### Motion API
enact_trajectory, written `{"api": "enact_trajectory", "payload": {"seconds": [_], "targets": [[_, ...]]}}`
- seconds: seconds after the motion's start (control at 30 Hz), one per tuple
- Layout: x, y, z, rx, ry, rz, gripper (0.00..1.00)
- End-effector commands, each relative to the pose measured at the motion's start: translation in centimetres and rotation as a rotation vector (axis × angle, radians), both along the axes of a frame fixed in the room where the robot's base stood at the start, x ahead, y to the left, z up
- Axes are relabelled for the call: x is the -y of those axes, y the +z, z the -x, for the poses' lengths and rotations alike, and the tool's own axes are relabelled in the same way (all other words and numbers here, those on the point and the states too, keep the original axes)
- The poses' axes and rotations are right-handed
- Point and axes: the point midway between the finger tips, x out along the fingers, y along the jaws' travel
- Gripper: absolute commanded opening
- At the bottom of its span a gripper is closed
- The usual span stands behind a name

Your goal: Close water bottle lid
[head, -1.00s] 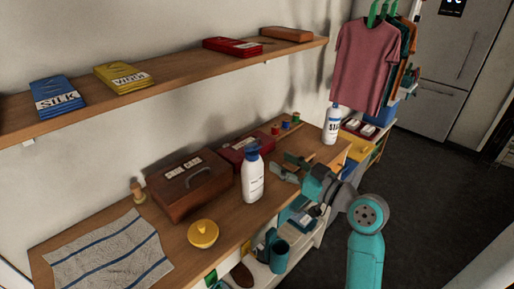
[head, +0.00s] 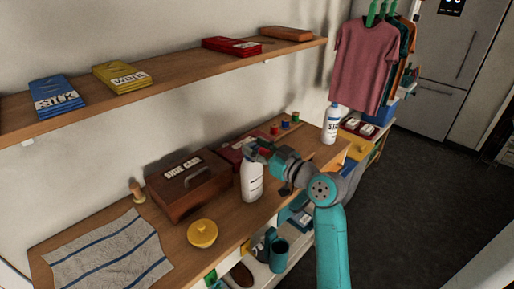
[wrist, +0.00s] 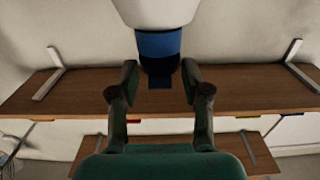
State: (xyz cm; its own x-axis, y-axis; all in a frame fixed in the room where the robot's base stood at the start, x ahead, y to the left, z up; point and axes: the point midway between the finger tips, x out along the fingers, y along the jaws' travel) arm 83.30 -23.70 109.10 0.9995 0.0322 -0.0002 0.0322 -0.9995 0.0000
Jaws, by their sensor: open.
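The white water bottle (head: 252,184) stands upright on the wooden counter, right of the brown shoe care box. My gripper (head: 258,150) is at its top and hides most of the lid in the head view. In the wrist view the picture is upside down: the white bottle body (wrist: 158,10) is at the top and the blue lid (wrist: 158,46) points down. My gripper (wrist: 160,84) is open, with one finger on each side of the lid's end. A gap shows between lid and fingers. I cannot tell whether the lid is open or shut.
The shoe care box (head: 190,182) and a red box (head: 236,148) stand close to the bottle. A yellow lidded bowl (head: 202,234) and a striped towel (head: 108,254) lie to the left. Another white bottle (head: 331,124) stands at the right. A shelf (head: 160,86) runs above.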

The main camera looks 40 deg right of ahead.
Motion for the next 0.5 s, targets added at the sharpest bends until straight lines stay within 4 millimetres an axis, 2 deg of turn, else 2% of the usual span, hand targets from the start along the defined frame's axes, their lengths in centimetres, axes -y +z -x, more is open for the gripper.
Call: {"api": "enact_trajectory", "payload": {"seconds": [0.03,0.17,0.2,0.5], "targets": [[0.0,0.0,0.01,0.0,0.0,0.0,0.4],[-0.01,0.0,0.02,0.0,0.0,0.0,0.08],[0.0,0.0,0.02,0.0,0.0,0.0,0.06],[-0.12,-0.46,0.16,0.085,0.006,-0.004,0.05]]}}
